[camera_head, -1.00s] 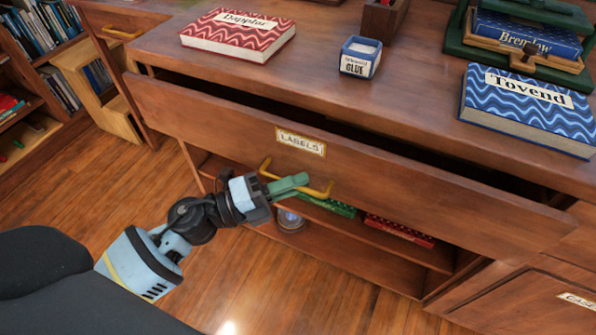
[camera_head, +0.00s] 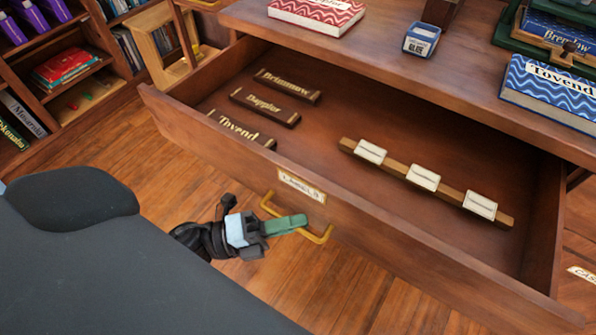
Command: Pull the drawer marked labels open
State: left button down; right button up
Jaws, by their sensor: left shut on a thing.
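The wooden drawer marked LABELS (camera_head: 350,220) stands well out from the desk, and its inside shows. Its label plate (camera_head: 301,186) is on the front, above a yellow bar handle (camera_head: 322,238). My left gripper (camera_head: 298,221) has its green fingers shut on the handle, near the middle of the drawer front. Inside the drawer lie three dark name plates, Brinmow (camera_head: 288,85), Dappler (camera_head: 265,106) and Tovend (camera_head: 241,129). A wooden strip with three white cards (camera_head: 424,180) lies to their right. My right gripper is not in view.
On the desktop (camera_head: 400,55) are a red Dappler book (camera_head: 316,12), a glue pot (camera_head: 421,40), a blue Tovend book (camera_head: 550,90) and a green press (camera_head: 510,28). Bookcases (camera_head: 65,95) stand at the left. Wood floor (camera_head: 110,150) is clear before the drawer.

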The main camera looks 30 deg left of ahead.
pick_arm(q)
jog(key=shift+s, duration=0.7)
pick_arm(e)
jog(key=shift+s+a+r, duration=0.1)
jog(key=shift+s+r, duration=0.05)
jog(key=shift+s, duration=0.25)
pick_arm(q)
jog(key=c, duration=1.5)
grip_release()
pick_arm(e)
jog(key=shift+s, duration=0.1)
pick_arm(q)
jog(key=shift+a, duration=0.1)
jog(key=v, duration=0.7)
jog(key=shift+s+a, duration=0.25)
jog(key=shift+s, duration=0.05)
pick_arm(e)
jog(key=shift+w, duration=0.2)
